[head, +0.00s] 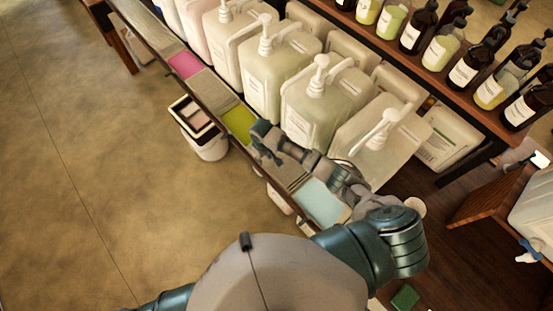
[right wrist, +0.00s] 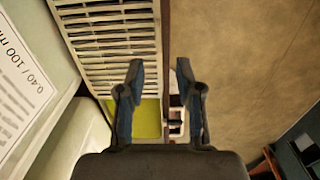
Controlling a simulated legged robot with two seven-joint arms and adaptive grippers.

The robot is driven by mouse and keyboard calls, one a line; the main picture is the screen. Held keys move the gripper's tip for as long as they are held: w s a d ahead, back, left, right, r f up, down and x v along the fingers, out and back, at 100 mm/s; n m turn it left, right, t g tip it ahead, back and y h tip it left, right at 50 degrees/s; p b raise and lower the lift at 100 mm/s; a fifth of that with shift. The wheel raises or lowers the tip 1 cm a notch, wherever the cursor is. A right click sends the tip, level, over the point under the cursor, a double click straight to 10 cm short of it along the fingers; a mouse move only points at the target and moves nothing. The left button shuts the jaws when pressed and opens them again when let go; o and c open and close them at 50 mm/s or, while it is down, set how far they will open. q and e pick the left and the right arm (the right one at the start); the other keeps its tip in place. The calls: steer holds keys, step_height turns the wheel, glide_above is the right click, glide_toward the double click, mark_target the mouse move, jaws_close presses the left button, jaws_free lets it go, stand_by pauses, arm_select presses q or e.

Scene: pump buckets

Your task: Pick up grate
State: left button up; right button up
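A pale slatted grate (right wrist: 112,45) lies in the narrow tray along the shelf's front edge in the right wrist view. Slatted grates also show in the head view, one (head: 213,92) between the pink and yellow-green patches. My right gripper (right wrist: 159,76) is open and empty, its fingertips apart on either side of the tray's front edge. In the head view, my right gripper (head: 262,143) is over the tray beside the yellow-green patch. I cannot tell whether it touches anything. My left gripper is out of view.
Large pump jugs (head: 318,105) stand close behind the tray. A white bucket (head: 207,146) with a dark-rimmed square on top stands below the front edge. Amber bottles (head: 465,72) line a higher shelf. Open floor (head: 90,150) lies to the left.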

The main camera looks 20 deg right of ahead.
mark_target(265, 165)
steer(key=shift+w+d+f, duration=0.1)
steer(key=shift+d+f, duration=0.05)
steer(key=shift+f, duration=0.45)
steer(key=shift+d+f, duration=0.1)
steer(key=shift+f, duration=0.5)
steer(key=shift+d+f, duration=0.35)
steer(key=shift+f, duration=0.05)
steer(key=f+b, duration=0.2)
steer(key=a+f+b, duration=0.1)
steer(key=f+b, duration=0.2)
steer(key=shift+a, duration=0.2)
steer(key=shift+a+r, duration=0.1)
steer(key=shift+r, duration=0.15)
steer(key=shift+d, duration=0.3)
jaws_close()
steer(key=shift+d+f, duration=0.1)
steer(key=shift+d, duration=0.1)
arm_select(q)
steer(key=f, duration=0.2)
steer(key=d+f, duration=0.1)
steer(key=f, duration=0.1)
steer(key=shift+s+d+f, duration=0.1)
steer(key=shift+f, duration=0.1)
arm_select(e)
steer(key=shift+a, duration=0.1)
